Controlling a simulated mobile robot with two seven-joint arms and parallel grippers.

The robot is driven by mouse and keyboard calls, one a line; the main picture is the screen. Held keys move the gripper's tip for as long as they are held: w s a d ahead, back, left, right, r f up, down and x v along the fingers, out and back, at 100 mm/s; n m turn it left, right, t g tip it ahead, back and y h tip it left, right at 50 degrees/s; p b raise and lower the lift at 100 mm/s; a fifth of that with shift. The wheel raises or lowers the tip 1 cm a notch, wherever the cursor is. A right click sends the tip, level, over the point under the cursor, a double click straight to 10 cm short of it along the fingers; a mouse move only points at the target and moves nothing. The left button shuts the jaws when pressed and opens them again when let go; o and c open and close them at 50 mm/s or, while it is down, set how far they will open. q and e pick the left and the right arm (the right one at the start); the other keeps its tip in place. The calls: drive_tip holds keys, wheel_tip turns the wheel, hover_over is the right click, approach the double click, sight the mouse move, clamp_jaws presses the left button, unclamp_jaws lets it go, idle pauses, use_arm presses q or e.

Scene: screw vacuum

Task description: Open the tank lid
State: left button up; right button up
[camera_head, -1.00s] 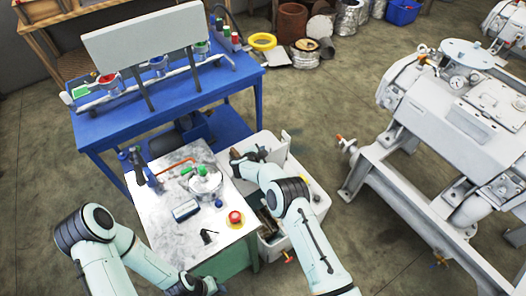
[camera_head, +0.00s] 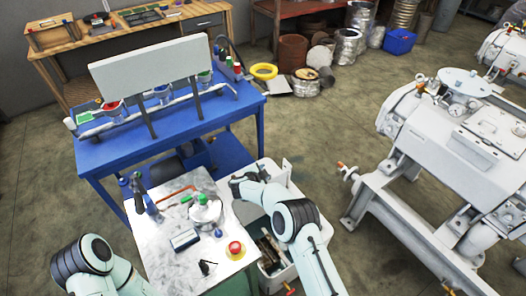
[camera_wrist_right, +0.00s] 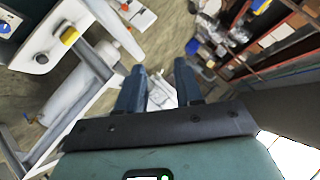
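A white tub-like tank (camera_head: 327,229) stands on the floor to the right of the small work table, with dark and brown items showing in its near part. My right forearm crosses over it and hides much of its top, so I cannot tell how its lid sits. My right gripper (camera_head: 238,184) is above the tank's far left part; contact cannot be told. In the right wrist view the right gripper (camera_wrist_right: 160,88) has its two dark fingers apart with nothing held between them. My left arm is at the lower left, and its gripper is outside the frame.
The small table (camera_head: 165,265) holds a white pot (camera_head: 205,212) with a green top, a red button (camera_head: 235,249) and tools. A blue bench (camera_head: 110,155) stands behind it. A large white machine (camera_head: 455,125) stands at the right.

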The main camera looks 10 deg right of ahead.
use_arm(q)
drive_tip(key=shift+w+r+p, duration=0.55)
drive_tip(key=shift+w+r, duration=0.2)
drive_tip(key=shift+w, duration=0.05)
use_arm(e)
wheel_tip(320, 180, up, 15)
drive_tip(key=shift+f, duration=0.1)
